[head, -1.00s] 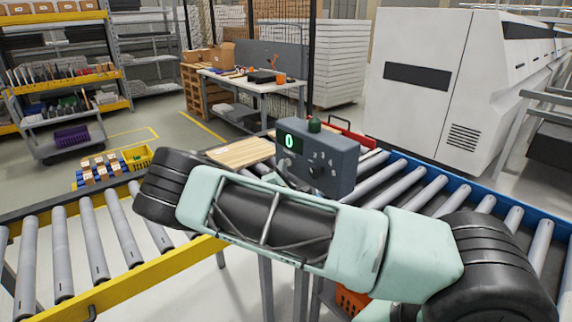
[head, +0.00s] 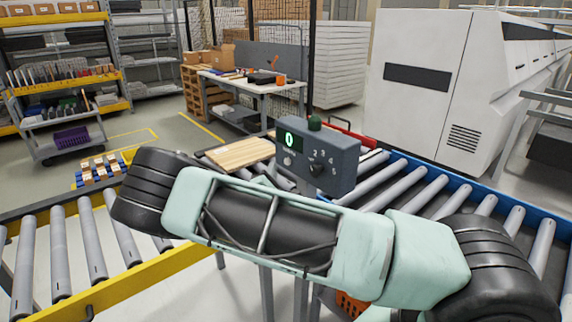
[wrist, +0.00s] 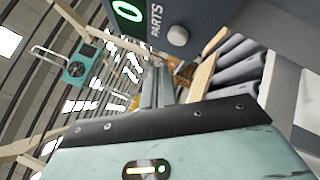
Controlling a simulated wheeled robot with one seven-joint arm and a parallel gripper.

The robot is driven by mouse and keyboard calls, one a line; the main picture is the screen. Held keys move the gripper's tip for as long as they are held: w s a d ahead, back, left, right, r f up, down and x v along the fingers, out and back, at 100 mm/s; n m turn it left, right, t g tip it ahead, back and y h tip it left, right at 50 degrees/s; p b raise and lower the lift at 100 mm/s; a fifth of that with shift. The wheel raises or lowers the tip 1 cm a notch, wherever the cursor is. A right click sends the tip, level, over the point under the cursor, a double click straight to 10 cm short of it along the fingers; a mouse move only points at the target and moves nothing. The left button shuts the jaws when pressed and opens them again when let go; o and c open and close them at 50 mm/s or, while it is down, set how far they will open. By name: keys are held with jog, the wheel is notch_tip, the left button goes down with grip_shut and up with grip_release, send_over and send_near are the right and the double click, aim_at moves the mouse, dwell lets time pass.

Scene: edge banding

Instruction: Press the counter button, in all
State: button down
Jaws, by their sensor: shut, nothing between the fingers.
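The counter is a dark blue-grey box (head: 335,165) at the middle of the head view. Its green display (head: 289,139) reads 0. A pale round button (head: 287,161) sits below the display, a dark dial (head: 318,170) with numbers to its right, and a green dome (head: 314,123) on top. In the wrist view the box (wrist: 205,12) is close, at the top, with the pale button (wrist: 178,36) beside the word PARTS. My gripper (wrist: 165,118) shows as a teal body with a black edge, below and apart from the button; its fingertips are not clear. My arm hides it in the head view.
Roller conveyors run left (head: 60,250) and right (head: 430,190), with yellow and blue rails. A wooden board (head: 240,153) lies behind my arm, left of the counter. A large white machine (head: 420,100) stands at the back right. A workbench (head: 255,85) stands farther back.

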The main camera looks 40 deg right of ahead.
jog(key=shift+s+a, duration=0.1)
jog(key=shift+a, duration=1.35)
